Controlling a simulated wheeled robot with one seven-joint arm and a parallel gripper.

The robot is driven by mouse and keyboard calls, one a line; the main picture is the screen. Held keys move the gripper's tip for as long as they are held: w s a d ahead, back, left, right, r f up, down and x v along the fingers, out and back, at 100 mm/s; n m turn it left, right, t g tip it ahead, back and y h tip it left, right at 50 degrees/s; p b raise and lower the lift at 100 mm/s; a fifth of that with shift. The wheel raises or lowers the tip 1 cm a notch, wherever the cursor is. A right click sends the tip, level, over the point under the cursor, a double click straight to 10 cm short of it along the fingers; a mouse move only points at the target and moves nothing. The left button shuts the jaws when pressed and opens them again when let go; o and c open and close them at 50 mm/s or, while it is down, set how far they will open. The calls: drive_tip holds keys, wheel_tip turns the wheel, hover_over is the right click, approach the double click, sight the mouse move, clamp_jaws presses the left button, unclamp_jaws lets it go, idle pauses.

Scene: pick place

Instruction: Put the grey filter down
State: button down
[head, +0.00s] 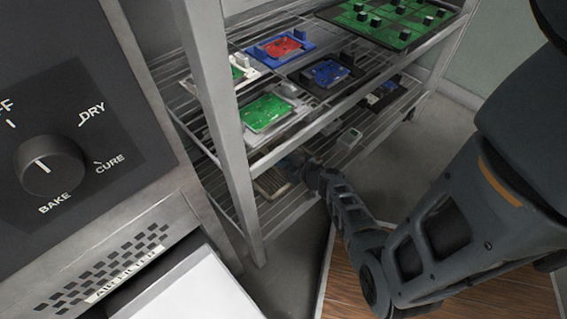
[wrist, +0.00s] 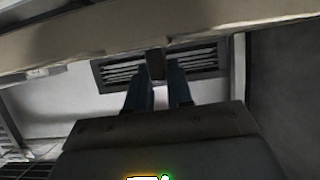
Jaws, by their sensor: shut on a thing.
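My gripper (wrist: 158,84) is shut on the grey filter (wrist: 115,70), a slatted panel in a dark frame, by the block at its middle. In the wrist view the filter lies just beyond my fingertips, below a pale beam. In the head view my arm reaches in at the lower part of the wire rack (head: 246,190). The slatted filter (head: 271,184) shows there beside my gripper (head: 298,168), partly hidden behind the rack's front rail. I cannot tell whether the filter touches the lower shelf.
The rack's middle shelf holds several circuit boards, including a green one (head: 268,112) and a red one (head: 283,46). A large green board (head: 390,20) lies above. An oven panel with a knob (head: 50,165) and a vent labelled air filter stands at left. A wooden surface (head: 440,295) is below my arm.

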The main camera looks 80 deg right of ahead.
drive_tip(key=shift+f, duration=0.15)
drive_tip(key=c, duration=1)
unclamp_jaws()
drive_tip(key=shift+r, duration=0.2)
drive_tip(key=p+v, duration=0.2)
drive_tip(key=v, duration=1)
drive_tip(key=shift+f, duration=0.1)
